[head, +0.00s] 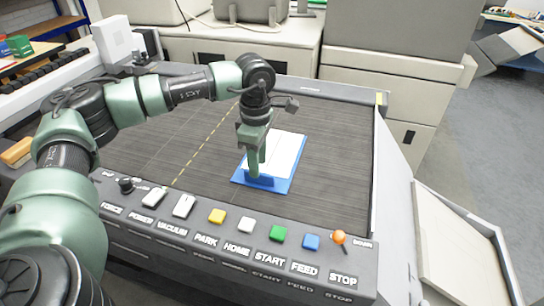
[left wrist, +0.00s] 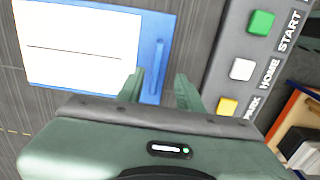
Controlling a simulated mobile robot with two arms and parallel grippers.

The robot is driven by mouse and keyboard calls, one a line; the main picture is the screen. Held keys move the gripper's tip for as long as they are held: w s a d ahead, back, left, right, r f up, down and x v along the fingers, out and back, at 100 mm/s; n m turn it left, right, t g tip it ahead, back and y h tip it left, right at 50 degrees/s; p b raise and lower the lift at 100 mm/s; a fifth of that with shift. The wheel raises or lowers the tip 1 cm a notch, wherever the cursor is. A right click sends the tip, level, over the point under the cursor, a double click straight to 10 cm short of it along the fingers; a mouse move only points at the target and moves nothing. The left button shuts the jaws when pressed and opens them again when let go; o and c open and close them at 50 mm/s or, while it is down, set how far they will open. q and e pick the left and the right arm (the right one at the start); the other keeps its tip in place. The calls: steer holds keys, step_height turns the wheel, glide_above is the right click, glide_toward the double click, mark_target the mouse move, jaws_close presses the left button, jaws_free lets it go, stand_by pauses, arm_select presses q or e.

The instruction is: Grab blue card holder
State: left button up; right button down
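The blue card holder (head: 284,185) lies flat on the dark slatted bed, with a white sheet or card (head: 288,150) on top of it. In the left wrist view the holder (left wrist: 163,24) shows a blue strip with a raised ridge along it, beside the white card (left wrist: 80,60) with a thin dark line. My left gripper (head: 257,177) points down at the holder's near edge. In the left wrist view its two fingers (left wrist: 158,90) are apart, on either side of the line of the ridge. Contact with the ridge cannot be told. My right gripper is not in view.
A control panel (head: 215,232) with coloured buttons and an orange-topped knob (head: 339,237) runs along the near edge. The dark bed (head: 335,125) is clear around the holder. Beige cabinets (head: 390,85) stand behind, and a pale open bin (head: 455,235) is at right.

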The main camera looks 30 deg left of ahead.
arm_select(q)
steer(key=f, duration=0.1)
steer(key=f+p, duration=0.1)
steer(key=f, duration=0.2)
steer(key=shift+w+a+f+p, duration=0.1)
steer(key=shift+w+f+p, duration=0.2)
steer(key=shift+p, duration=0.05)
steer(key=shift+f, duration=0.35)
jaws_close()
stand_by(0.8)
